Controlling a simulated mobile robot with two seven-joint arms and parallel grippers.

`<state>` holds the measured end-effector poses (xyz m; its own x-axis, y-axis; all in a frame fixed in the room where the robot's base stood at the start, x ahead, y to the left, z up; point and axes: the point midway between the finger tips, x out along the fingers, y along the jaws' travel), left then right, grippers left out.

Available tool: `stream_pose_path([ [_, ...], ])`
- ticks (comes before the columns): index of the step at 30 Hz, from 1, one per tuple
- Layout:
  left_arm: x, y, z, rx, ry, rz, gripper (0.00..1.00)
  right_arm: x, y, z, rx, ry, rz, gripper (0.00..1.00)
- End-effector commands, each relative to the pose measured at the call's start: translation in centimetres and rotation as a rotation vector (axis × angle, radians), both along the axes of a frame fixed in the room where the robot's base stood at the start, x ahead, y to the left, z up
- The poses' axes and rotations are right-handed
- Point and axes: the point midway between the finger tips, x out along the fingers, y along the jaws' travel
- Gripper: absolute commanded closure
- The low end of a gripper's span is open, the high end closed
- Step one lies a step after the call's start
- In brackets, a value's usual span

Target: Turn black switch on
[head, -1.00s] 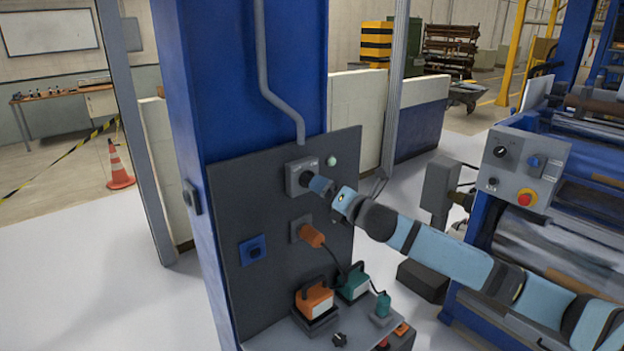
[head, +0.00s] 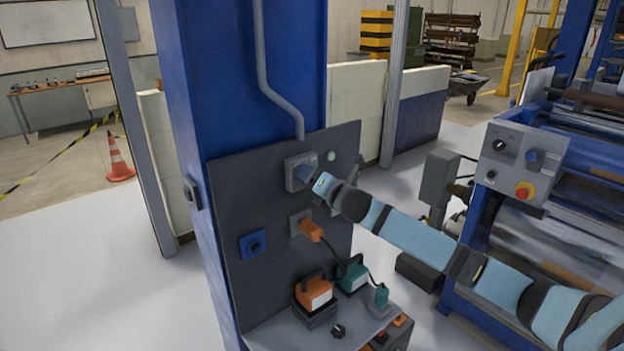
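A grey switch box (head: 294,168) is mounted high on the dark panel (head: 232,205) of the blue column. My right gripper (head: 306,174) reaches it from the right, with its fingertips at the front of the box. The gripper and wrist cover the front of the box, so the black switch there and its position are hidden. I cannot tell whether the fingers are closed on the switch. A pale green round lamp (head: 331,156) is just right of the box. My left gripper is not in view.
Below are an orange plug (head: 310,230) with a cable, a blue socket (head: 253,245), an orange device (head: 314,292) and a green device (head: 353,278). A black knob (head: 338,331) is on the shelf. A machine control box (head: 519,165) stands at right.

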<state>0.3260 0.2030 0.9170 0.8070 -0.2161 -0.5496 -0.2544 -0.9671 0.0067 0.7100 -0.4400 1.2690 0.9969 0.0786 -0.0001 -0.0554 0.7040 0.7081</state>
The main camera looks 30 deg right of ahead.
Motion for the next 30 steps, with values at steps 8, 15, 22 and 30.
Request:
stream_pose_path([
  [8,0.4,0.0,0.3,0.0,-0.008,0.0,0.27,0.0,0.0,0.0,0.026,0.002,0.0,0.6],
  [15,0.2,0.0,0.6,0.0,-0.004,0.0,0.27,0.0,0.0,0.1,0.146,0.012,-0.001,0.6],
  [22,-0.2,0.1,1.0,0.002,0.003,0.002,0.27,0.0,0.0,0.1,0.345,0.029,-0.001,0.6],
  [30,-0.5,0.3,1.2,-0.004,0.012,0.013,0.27,0.0,0.1,0.2,0.603,0.048,-0.001,0.6],
])
